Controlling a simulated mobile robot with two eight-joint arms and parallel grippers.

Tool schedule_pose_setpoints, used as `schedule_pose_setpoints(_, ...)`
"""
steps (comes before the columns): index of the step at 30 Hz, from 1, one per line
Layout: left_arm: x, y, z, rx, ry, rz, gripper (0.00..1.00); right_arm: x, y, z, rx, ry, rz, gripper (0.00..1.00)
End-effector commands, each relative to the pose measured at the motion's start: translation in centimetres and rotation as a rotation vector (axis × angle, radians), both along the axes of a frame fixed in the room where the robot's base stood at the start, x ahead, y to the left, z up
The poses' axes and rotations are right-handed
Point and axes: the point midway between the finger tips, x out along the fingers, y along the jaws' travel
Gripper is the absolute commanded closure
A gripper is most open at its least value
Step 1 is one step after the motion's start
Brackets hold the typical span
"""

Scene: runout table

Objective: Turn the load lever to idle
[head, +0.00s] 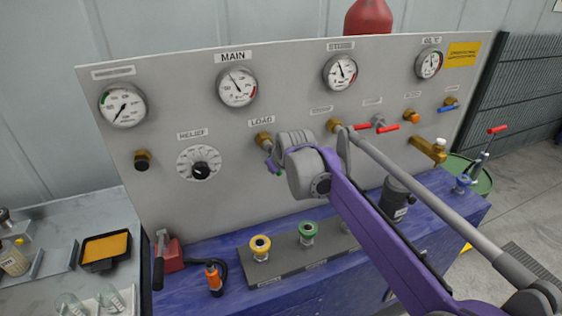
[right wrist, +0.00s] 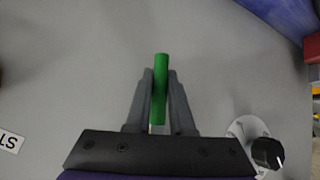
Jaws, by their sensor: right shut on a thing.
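The load lever's brass valve body (head: 264,139) is mounted on the grey panel under the LOAD label (head: 261,121). Its green handle (right wrist: 161,88) stands between the two dark fingers of my right gripper (right wrist: 160,100) in the right wrist view. My right gripper is shut on this handle, and the handle's end sticks out past the fingertips. In the head view my right gripper (head: 274,166) is at the lever, and my purple and grey arm hides most of the handle. My left gripper is not in view.
The black relief knob (head: 200,170) is left of the lever, with gauges above. Red-handled valves (head: 387,127) and a brass fitting (head: 429,149) stick out to the right. Yellow (head: 260,246) and green (head: 308,231) couplings stand on the blue bench (head: 228,302) below.

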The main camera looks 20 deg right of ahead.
Motion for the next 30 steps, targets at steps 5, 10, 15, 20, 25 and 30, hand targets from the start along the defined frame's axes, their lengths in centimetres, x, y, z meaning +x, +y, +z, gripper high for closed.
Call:
schedule_pose_setpoints(5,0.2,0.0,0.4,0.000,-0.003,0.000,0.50,0.0,0.8,-0.1,0.128,0.011,-0.002,1.00)
schedule_pose_setpoints(10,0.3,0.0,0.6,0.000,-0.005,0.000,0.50,-0.1,1.5,-0.2,0.218,0.017,-0.001,1.00)
schedule_pose_setpoints(15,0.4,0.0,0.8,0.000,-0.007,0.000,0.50,-0.2,1.9,-0.3,0.272,0.024,-0.001,1.00)
schedule_pose_setpoints(20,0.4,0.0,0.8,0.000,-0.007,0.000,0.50,-0.2,2.1,-0.3,0.296,0.025,-0.001,1.00)
schedule_pose_setpoints(25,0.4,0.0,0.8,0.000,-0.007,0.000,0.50,-0.2,2.2,-0.4,0.302,0.026,0.000,1.00)
schedule_pose_setpoints(30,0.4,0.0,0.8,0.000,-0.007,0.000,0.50,-0.2,2.2,-0.4,0.302,0.027,0.000,1.00)
